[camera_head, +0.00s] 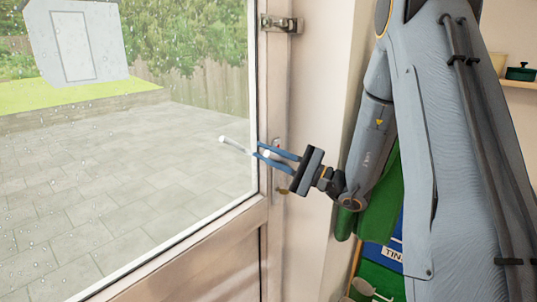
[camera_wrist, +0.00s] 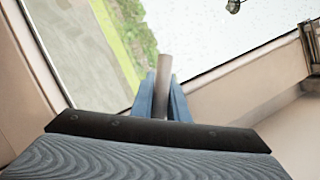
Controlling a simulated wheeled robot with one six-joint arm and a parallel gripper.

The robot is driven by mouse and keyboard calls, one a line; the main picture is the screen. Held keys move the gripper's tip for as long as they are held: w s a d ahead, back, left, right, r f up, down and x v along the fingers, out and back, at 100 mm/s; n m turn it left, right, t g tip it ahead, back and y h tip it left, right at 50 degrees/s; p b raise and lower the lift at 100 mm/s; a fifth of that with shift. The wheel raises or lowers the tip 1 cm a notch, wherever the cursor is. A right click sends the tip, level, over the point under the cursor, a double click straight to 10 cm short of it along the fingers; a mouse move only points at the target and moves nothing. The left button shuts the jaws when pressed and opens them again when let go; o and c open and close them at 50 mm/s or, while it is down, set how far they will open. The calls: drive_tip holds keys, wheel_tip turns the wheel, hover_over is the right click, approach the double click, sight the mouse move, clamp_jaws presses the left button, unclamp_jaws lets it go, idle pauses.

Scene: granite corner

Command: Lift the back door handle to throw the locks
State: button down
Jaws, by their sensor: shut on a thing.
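The back door handle (camera_head: 234,145) is a pale lever on the door's right stile, over the glass. Its free left end sits higher in the picture than its right end, so it looks tilted up. My gripper (camera_head: 259,151) reaches in from the right, its blue fingers shut around the lever near the plate end. In the wrist view, the handle (camera_wrist: 163,72) shows as a grey bar rising between the two blue fingers (camera_wrist: 163,102). The handle plate (camera_head: 276,168) is partly hidden behind the fingers. A small brass-coloured piece (camera_head: 281,190) shows below them.
The door (camera_head: 190,262) has a large rain-spotted pane and looks closed. A metal fitting (camera_head: 281,23) is near its upper right edge. The wall reveal (camera_head: 320,100) is close on the right. Green and blue items (camera_head: 385,225) hang behind my arm. A shelf holds a green pot (camera_head: 521,72).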

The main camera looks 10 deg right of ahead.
sight(283, 160)
drive_tip(key=shift+d, duration=0.1)
drive_tip(key=c, duration=1.7)
unclamp_jaws()
drive_tip(key=b+v, duration=0.2)
drive_tip(key=v, duration=0.5)
drive_tip(key=shift+s+d+f, duration=0.1)
drive_tip(key=shift+d+f, duration=0.05)
drive_tip(key=shift+d, duration=0.05)
drive_tip(key=shift+s+d, duration=0.1)
drive_tip(key=shift+r+b+v, duration=0.15)
drive_tip(key=shift+b+v, duration=0.2)
drive_tip(key=shift+v, duration=1.9)
drive_tip(key=shift+r+b+v, duration=0.15)
drive_tip(key=shift+b+v, duration=0.15)
drive_tip(key=shift+v, duration=1.95)
drive_tip(key=shift+d, duration=0.15)
